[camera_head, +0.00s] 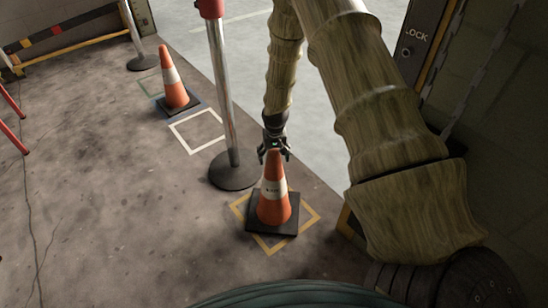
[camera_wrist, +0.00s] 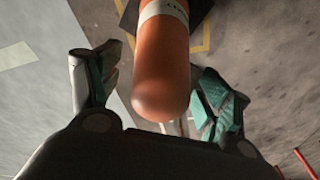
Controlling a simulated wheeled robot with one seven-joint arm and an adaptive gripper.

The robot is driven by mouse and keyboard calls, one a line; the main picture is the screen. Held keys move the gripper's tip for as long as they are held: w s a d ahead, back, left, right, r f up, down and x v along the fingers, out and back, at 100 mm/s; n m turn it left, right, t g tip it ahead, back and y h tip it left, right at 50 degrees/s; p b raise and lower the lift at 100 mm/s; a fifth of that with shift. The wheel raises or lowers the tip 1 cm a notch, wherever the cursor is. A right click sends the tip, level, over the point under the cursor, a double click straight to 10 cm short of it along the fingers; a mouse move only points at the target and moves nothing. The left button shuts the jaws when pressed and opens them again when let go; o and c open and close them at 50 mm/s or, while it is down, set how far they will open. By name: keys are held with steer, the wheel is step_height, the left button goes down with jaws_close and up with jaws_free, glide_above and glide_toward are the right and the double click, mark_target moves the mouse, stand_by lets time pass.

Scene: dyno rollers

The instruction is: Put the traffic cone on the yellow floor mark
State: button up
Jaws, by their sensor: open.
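An orange traffic cone (camera_head: 273,203) with a white band and a black square base stands upright on the floor, on the yellow floor mark (camera_head: 264,247). Its base covers part of the square outline, whose corners show around it, and sits slightly turned against it. In the wrist view the cone (camera_wrist: 162,70) rises between my fingers, and part of the yellow mark (camera_wrist: 206,30) shows beyond it. My gripper (camera_head: 274,152) is at the cone's tip, with its fingers open on either side (camera_wrist: 155,95). Gaps show between the cone and both fingers in the wrist view.
A post with a round dark base (camera_head: 233,171) stands just left of the cone. Another cone (camera_head: 173,82) stands farther back, near a white floor mark (camera_head: 197,131). A tyre (camera_head: 470,283) lies at lower right.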

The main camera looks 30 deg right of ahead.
steer(key=r, duration=0.3)
steer(key=r+p, duration=0.1)
steer(key=r, duration=0.2)
steer(key=s+r+p, duration=0.1)
steer(key=r, duration=0.3)
steer(key=shift+a, duration=0.25)
steer(key=s+a+f+n, duration=0.1)
steer(key=s+a+f, duration=0.4)
steer(key=s, duration=0.4)
steer(key=s+a+f+n+g, duration=0.1)
steer(key=s+a+f, duration=0.5)
steer(key=s, duration=0.3)
steer(key=s+a+f+n, duration=0.1)
steer(key=s+a+f, duration=0.4)
steer(key=s, duration=0.4)
steer(key=s+a+n, duration=0.1)
steer(key=s+a, duration=0.3)
steer(key=s, duration=0.8)
steer(key=shift+f+y, duration=0.2)
steer(key=shift+y, duration=0.1)
